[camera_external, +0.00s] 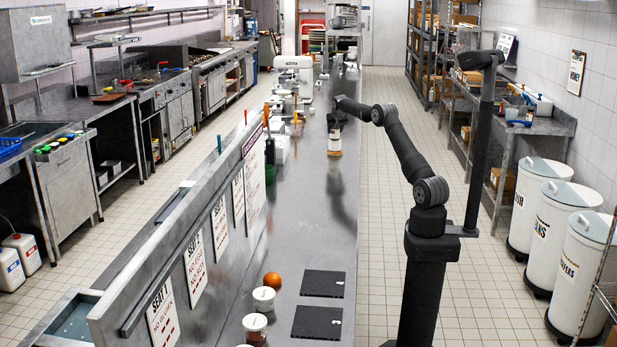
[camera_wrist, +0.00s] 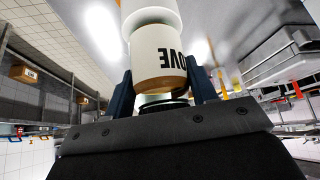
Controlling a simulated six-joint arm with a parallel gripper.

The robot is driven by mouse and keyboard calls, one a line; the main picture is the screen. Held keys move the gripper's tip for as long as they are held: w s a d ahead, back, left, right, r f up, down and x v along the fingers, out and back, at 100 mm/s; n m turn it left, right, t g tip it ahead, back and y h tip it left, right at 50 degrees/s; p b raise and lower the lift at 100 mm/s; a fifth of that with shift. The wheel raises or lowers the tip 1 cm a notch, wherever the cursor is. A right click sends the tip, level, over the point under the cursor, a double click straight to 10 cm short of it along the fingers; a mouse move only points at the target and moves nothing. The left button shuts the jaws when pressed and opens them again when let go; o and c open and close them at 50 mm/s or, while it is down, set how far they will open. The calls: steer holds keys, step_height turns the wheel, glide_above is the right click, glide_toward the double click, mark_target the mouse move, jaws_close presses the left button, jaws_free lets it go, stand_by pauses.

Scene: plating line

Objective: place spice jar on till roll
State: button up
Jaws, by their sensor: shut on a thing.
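The spice jar (camera_external: 335,143) is a small cylinder with a white label and a brownish band, over the far part of the long steel counter. My gripper (camera_external: 337,122) is shut on it from above. In the wrist view the spice jar (camera_wrist: 160,52) sits between the two dark fingers of my gripper (camera_wrist: 160,78). Its label shows the letters "OVE" upside down, with a white ring beyond it. A dark reflection or shadow lies on the counter in front of the jar; I cannot tell how high the jar is. I cannot pick out the till roll for certain.
An orange (camera_external: 272,279), a white-lidded tub (camera_external: 264,295) and another tub (camera_external: 255,325) stand at the near left of the counter (camera_external: 300,235). Two dark mats lie beside them, one farther (camera_external: 323,283), one nearer (camera_external: 317,322). Clutter lines the partition's far end. The counter's middle is clear.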

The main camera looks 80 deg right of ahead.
steer(key=o, duration=1.1)
steer(key=shift+f, duration=0.1)
steer(key=shift+o, duration=0.2)
steer(key=shift+a+r, duration=0.1)
steer(key=shift+r, duration=0.25)
steer(key=v, duration=1.1)
steer(key=shift+r, duration=0.25)
steer(key=shift+a, duration=0.1)
steer(key=x, duration=1.2)
steer(key=shift+f, duration=0.3)
step_height(320, 180, up, 3)
steer(key=shift+f, duration=0.2)
steer(key=shift+r, duration=0.4)
